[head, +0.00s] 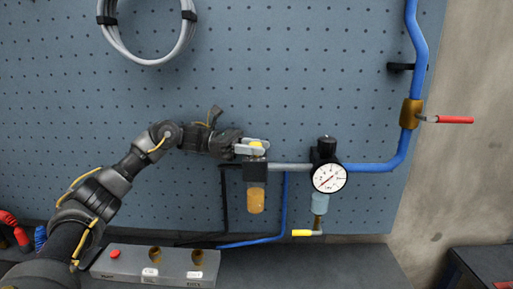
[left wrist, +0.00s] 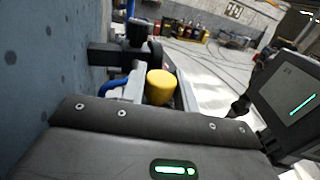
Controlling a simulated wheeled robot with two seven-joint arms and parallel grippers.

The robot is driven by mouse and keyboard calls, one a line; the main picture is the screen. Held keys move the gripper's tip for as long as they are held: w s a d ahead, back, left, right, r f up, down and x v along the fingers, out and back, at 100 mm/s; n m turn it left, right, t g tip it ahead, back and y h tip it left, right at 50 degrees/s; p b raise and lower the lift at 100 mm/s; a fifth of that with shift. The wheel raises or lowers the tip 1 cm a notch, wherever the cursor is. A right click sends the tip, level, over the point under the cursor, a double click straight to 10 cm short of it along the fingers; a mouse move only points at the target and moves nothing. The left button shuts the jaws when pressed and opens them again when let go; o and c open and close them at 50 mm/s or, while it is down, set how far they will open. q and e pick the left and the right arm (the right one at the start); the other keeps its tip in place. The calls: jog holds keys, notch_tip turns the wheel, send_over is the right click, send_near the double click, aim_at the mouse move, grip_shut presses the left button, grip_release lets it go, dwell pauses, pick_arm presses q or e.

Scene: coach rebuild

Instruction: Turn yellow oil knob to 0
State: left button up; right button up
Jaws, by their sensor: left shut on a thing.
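The yellow oil knob (head: 257,144) sits on top of the oiler, a dark block with an amber bowl (head: 256,198) below it. My left gripper (head: 252,148) reaches in from the left and is shut on the yellow knob, its light fingers at the knob's sides. In the left wrist view the yellow knob (left wrist: 160,87) stands upright between the fingers. Any scale or mark on the knob is too small or hidden to read. My right gripper is not in view.
A regulator with a round gauge (head: 329,178) stands right of the oiler on the pipe. A yellow-handled drain valve (head: 304,233) is below it. A blue pipe (head: 417,50) with a red-handled valve (head: 454,120) runs at right. A grey box (head: 155,265) stands on the bench.

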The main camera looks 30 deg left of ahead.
pick_arm(q)
jog(key=o, duration=0.9)
jog(key=shift+a, duration=0.1)
jog(key=shift+o, duration=0.2)
jog(key=shift+r+b, duration=0.25)
jog(key=shift+b, duration=0.1)
notch_tip(320, 180, up, 2)
jog(key=shift+w+r+b, duration=0.1)
jog(key=shift+b, duration=0.7)
jog(key=s+d+r+b, duration=0.5)
jog(key=s+r, duration=0.5)
jog(key=s, duration=0.2)
jog(key=shift+s+d+r+b, duration=0.15)
jog(key=shift+s+d+b, duration=0.25)
jog(key=shift+d, duration=0.2)
